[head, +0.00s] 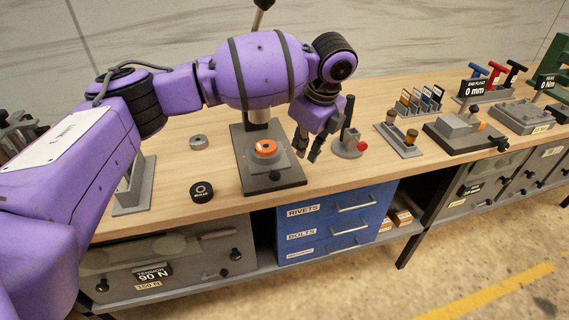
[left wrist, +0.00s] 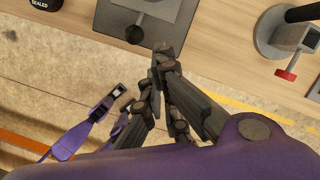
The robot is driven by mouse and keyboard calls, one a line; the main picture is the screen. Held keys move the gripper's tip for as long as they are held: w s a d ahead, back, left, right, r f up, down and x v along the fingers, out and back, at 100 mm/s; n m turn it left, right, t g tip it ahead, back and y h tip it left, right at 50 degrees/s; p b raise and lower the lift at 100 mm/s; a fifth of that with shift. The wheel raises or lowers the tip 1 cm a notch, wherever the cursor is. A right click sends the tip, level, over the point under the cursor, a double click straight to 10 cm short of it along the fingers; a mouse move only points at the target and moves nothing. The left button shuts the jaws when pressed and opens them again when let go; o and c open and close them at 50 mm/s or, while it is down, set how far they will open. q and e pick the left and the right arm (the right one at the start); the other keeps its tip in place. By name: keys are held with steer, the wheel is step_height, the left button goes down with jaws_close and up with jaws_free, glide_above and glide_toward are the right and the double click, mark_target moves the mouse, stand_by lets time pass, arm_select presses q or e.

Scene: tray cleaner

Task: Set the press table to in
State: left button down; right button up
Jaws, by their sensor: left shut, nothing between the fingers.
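The press stands on the bench with a dark base plate (head: 288,180). Its grey press table (head: 250,158) carries an orange ring-like piece (head: 265,148). A dark round knob (head: 274,176) is at the table's front, and it also shows in the left wrist view (left wrist: 135,34). My left gripper (head: 307,156) is beside the press's right side, apart from the knob. In the left wrist view its shut fingers (left wrist: 158,68) are empty, right of and below the knob. My arm hides the upper part of the press.
A grey stand with a red knob (head: 362,146) is close to the right of my left gripper. A black puck (head: 202,191) and a grey ring (head: 198,142) lie left of the press. A blue drawer unit (head: 333,222) is under the bench.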

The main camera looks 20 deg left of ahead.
mark_target(269, 159)
arm_select(q)
steer(key=x, duration=1)
steer(key=shift+s+a+r, duration=0.1)
steer(key=shift+a, duration=0.15)
steer(key=a, duration=0.1)
steer(key=w+a, duration=0.1)
steer(key=a, duration=0.1)
steer(key=shift+w, duration=0.25)
steer(key=shift+w+a, duration=0.15)
steer(key=shift+a, duration=0.15)
steer(key=shift+w, duration=0.1)
